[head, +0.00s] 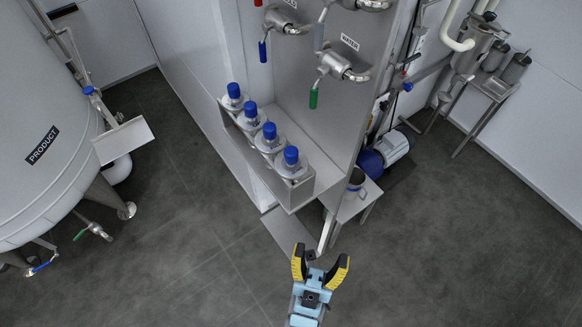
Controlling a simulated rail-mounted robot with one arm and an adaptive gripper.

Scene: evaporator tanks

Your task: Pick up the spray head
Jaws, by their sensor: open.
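My gripper (322,253) is at the bottom centre of the head view. Its two yellow-and-black fingers are spread open. A small dark piece (311,254) shows between the fingers, near the left one. I cannot tell whether it is the spray head or whether a finger touches it. No other thing in view can be clearly told as the spray head.
A metal rack (300,195) with several blue-capped bottles is fixed to the steel panel (320,135), beyond my gripper. Valves with coloured handles are above it. A small table (352,203) stands right of the rack. A large product tank (45,120) is at left. Floor between is clear.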

